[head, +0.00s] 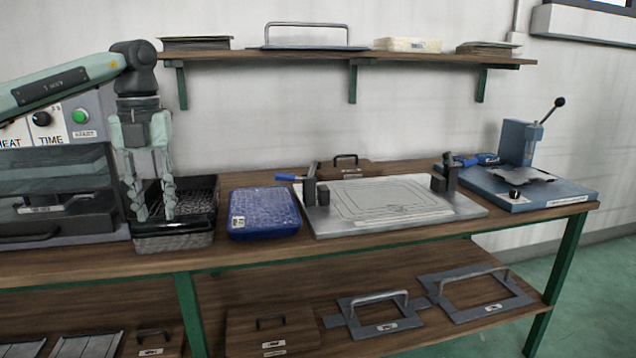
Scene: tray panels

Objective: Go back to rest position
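My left gripper (156,216) points down at the left of the bench, its arm coming in from the upper left. Its two fingers are apart, with no object seen between the tips. The fingertips overlap a black mesh tray (207,215) in the picture; I cannot tell if they touch it. A lighter grey basket (172,243) shows under the tray's front. My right gripper is not in view.
A heater box with controls (85,118) stands left of the gripper. A blue case (264,213), a clamping plate (455,211) and a blue lever press (520,188) sit rightward. A wall shelf (300,57) hangs above; panels lie on the lower shelf (400,345).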

